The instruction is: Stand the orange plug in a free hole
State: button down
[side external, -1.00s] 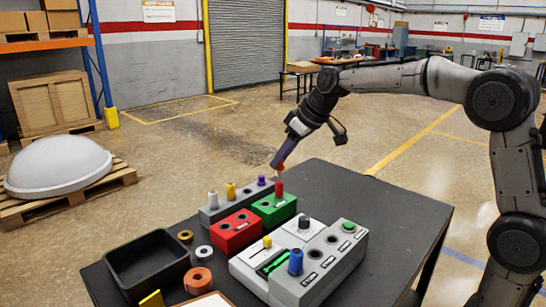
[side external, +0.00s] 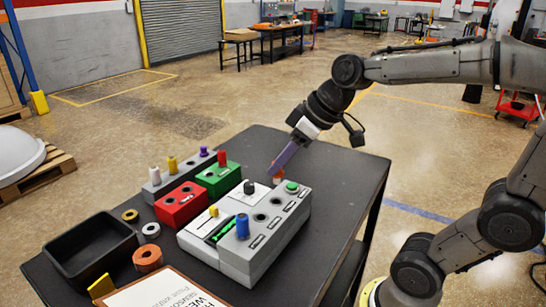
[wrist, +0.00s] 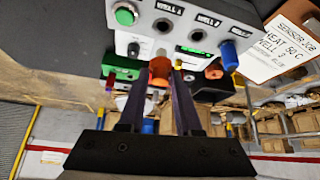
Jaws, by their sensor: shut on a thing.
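My gripper (side external: 274,174) is shut on the orange plug (side external: 278,180), which also shows between the fingers in the wrist view (wrist: 160,70). In the side view they appear beside the green button, at the far end of the grey well block (side external: 262,240); their exact height is unclear. Two wells, well 1 (wrist: 163,25) and well 2 (wrist: 197,36), look empty, and a blue plug (side external: 242,225) stands in the third. The red block (side external: 180,208) shows two open holes (side external: 187,190). The green block (side external: 220,182) has a red plug (side external: 222,158) and an open hole (side external: 208,174).
A grey rear rack (side external: 155,190) bears white, yellow and purple plugs. A black knob (side external: 249,187) and yellow slider (side external: 213,210) rise from the white panel. The table's right side is clear.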

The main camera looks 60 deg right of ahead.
aim_at(281, 175)
jog(key=shift+f, duration=1.95)
jog(key=shift+f, duration=0.75)
jog(key=shift+f, duration=0.3)
jog(key=shift+f, duration=0.35)
jog(key=shift+c, duration=0.6)
grip_release()
jog(key=shift+r, duration=2.5)
